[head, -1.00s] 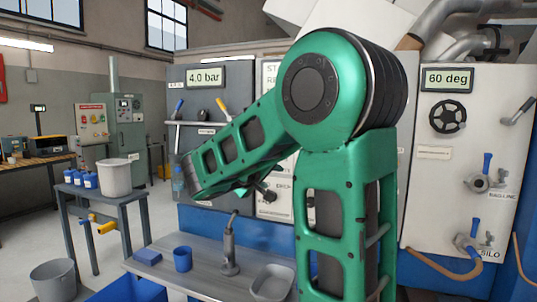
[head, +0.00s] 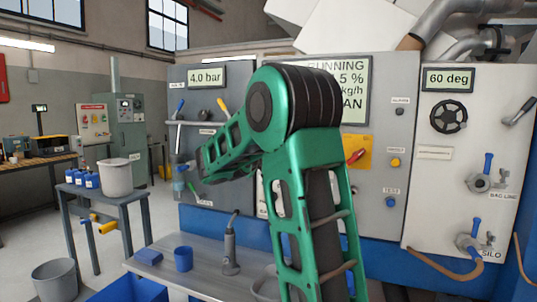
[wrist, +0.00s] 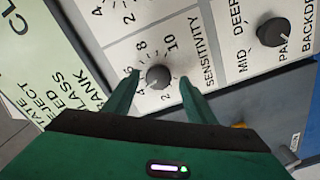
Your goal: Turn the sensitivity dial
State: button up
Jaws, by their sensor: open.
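The sensitivity dial (wrist: 158,76) is a small dark round knob on a white panel, with a number scale around it and the word SENSITIVITY beside it in the wrist view. My gripper (wrist: 158,88) is open, with one green finger on each side of the dial. I cannot tell whether the fingers touch the knob. In the head view my arm hides the dial and most of its panel.
A second dark knob (wrist: 272,32), marked MID and DEEP, sits right of the dial. In the head view, a running display (head: 356,90), a red switch on a yellow plate (head: 357,152) and a steel bench (head: 205,262) surround my arm.

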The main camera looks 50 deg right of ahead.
jog(key=shift+w+d, duration=0.2)
jog(key=shift+d, duration=0.25)
jog(key=c, duration=1)
jog(key=shift+c, duration=0.2)
